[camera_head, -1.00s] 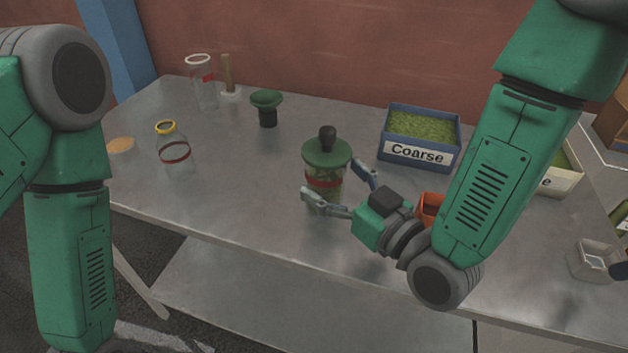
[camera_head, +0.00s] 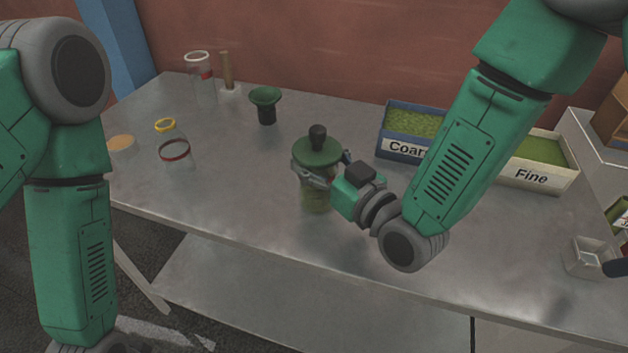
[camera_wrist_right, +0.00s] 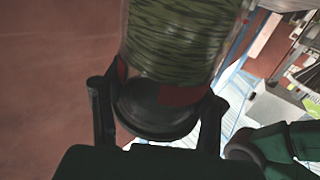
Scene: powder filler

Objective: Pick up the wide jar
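The wide jar (camera_head: 316,196) has a green lid with a dark knob, green contents and a red band seen in the right wrist view. It is upright in the middle of the table. My right gripper (camera_head: 322,176) reaches it from the right, with its fingers on both sides just under the lid. In the right wrist view the jar (camera_wrist_right: 175,40) sits between both fingers, which look closed on it. I cannot tell whether its base touches the table. My left arm shows at the left; its gripper is out of view.
A yellow-rimmed jar (camera_head: 174,152), a white-rimmed jar (camera_head: 202,85) and a green funnel (camera_head: 265,102) stand on the table's left half. A "Coarse" tray (camera_head: 397,147) and a "Fine" tray (camera_head: 531,177) are to the right. The front edge is clear.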

